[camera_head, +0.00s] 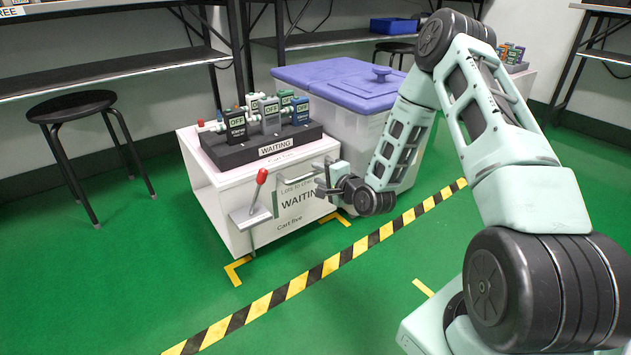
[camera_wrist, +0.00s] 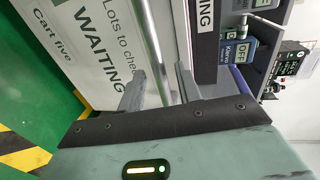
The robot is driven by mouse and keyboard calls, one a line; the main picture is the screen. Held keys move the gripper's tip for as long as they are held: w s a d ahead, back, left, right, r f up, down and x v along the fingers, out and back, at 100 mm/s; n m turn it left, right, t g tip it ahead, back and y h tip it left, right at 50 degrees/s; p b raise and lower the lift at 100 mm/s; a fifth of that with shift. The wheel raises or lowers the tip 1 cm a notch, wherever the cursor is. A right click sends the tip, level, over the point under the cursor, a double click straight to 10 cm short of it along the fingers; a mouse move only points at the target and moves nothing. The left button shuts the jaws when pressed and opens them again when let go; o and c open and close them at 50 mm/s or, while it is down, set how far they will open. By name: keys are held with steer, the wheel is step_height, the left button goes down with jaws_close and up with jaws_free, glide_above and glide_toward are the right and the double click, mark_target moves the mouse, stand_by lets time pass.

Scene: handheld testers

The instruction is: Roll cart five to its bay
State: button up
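Cart five (camera_head: 221,190) is a low white cart with a sign reading "WAITING" and "Cart five" on its front; the sign (camera_wrist: 85,50) fills the left of the wrist view. A metal handle bar (camera_wrist: 152,45) runs along that front. My gripper (camera_head: 326,188) is at the handle's right part in the head view. In the wrist view its fingers (camera_wrist: 160,88) stand apart on either side of the bar, with small gaps showing. A red-knobbed lever (camera_head: 261,178) stands up from a grey plate on the cart's front. A black rack (camera_head: 232,157) of handheld testers is on top.
Yellow corner marks (camera_head: 238,270) lie by the cart's base. Black-yellow striped tape (camera_head: 297,285) crosses the floor in front of it; another yellow mark (camera_head: 423,287) lies on the near side. A lidded bin (camera_head: 345,118) stands close behind right, a stool (camera_head: 72,106) left. Green floor in front is open.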

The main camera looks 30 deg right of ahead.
steer(key=shift+b+x, duration=0.35)
steer(key=shift+x, duration=0.9)
jaws_close()
